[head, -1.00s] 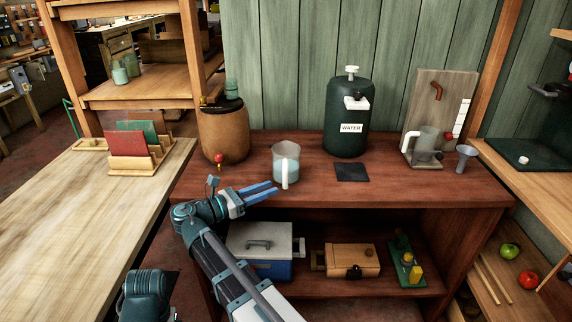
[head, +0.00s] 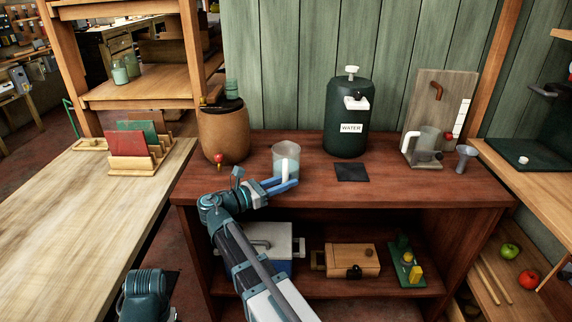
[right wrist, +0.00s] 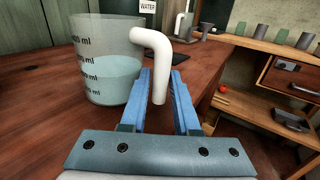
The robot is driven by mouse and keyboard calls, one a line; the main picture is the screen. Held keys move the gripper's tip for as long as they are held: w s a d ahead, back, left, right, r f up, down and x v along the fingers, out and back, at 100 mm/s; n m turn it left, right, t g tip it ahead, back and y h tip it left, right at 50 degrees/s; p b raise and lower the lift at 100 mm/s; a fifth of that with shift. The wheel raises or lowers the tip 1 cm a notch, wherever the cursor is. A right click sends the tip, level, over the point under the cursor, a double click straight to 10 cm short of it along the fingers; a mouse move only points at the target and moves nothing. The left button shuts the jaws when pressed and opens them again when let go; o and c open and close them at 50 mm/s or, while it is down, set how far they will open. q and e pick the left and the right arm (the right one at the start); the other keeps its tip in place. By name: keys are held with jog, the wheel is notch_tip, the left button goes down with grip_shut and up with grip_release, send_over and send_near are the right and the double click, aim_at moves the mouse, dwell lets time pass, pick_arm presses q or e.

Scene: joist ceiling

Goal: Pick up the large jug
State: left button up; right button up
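A clear jug (head: 279,152) with a white handle stands upright on the dark red wooden counter. In the right wrist view the jug (right wrist: 105,68) has ml marks and pale blue liquid in it. Its white handle (right wrist: 155,50) hangs down over my right gripper (right wrist: 161,74). The two blue fingers are open, with the handle's lower end seen between them; I cannot tell whether they touch it. In the head view my right gripper (head: 286,183) is just in front of the jug. My left gripper is not in view. A second clear jug (head: 427,141) stands farther right.
A green water dispenser (head: 347,105) stands behind and right, with a dark mat (head: 351,172) before it. A brown crock (head: 224,135) stands to the left. The counter's front middle is clear.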

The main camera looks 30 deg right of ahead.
grip_shut()
dwell(1.3)
